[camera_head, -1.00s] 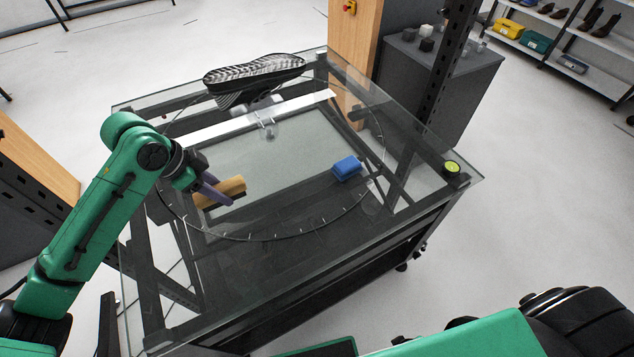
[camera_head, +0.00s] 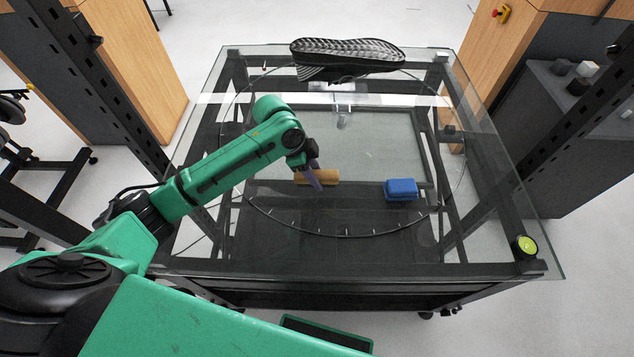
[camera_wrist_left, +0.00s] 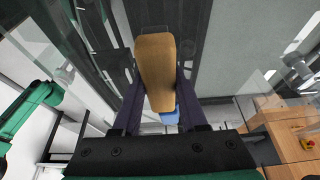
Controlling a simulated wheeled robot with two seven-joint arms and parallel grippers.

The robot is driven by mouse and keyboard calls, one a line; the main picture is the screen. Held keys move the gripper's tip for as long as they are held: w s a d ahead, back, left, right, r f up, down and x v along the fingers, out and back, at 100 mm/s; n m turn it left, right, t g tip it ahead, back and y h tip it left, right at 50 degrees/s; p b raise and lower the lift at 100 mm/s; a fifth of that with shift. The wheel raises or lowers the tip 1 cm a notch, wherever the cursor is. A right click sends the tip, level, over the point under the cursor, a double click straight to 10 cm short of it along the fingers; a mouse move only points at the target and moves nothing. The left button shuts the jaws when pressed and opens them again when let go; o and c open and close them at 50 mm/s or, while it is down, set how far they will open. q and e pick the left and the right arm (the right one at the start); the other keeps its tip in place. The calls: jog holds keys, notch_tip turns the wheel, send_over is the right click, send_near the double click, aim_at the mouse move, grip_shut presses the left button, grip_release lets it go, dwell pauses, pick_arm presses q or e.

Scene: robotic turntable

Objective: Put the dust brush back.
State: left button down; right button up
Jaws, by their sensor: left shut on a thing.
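The dust brush (camera_head: 328,177) has a light wooden body; dark bristles do not show clearly now. My left gripper (camera_head: 317,181) is shut on it, its purple fingers across the wood, over the near-middle part of the glass-topped table. Whether the brush touches the glass I cannot tell. In the left wrist view the brush (camera_wrist_left: 156,70) lies between the two purple fingers of the gripper (camera_wrist_left: 158,102). A blue block (camera_head: 401,189) sits to the right of the brush; part of it also shows behind the brush in the left wrist view (camera_wrist_left: 169,118). My right gripper is out of view.
The glass table (camera_head: 500,225) carries a ring with tick marks (camera_head: 345,234). A round yellow-green piece (camera_head: 525,246) sits at the near right corner. Dark uprights and wooden cabinets (camera_head: 135,60) stand on both sides.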

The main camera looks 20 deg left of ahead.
aim_at(315, 193)
pick_arm(q)
notch_tip(315, 193, down, 4)
jog(key=shift+s+a+f, duration=0.1)
jog(key=shift+a+f, duration=0.05)
jog(key=shift+f, duration=0.15)
jog(key=shift+f, duration=0.15)
jog(key=shift+c, duration=2.2)
grip_release()
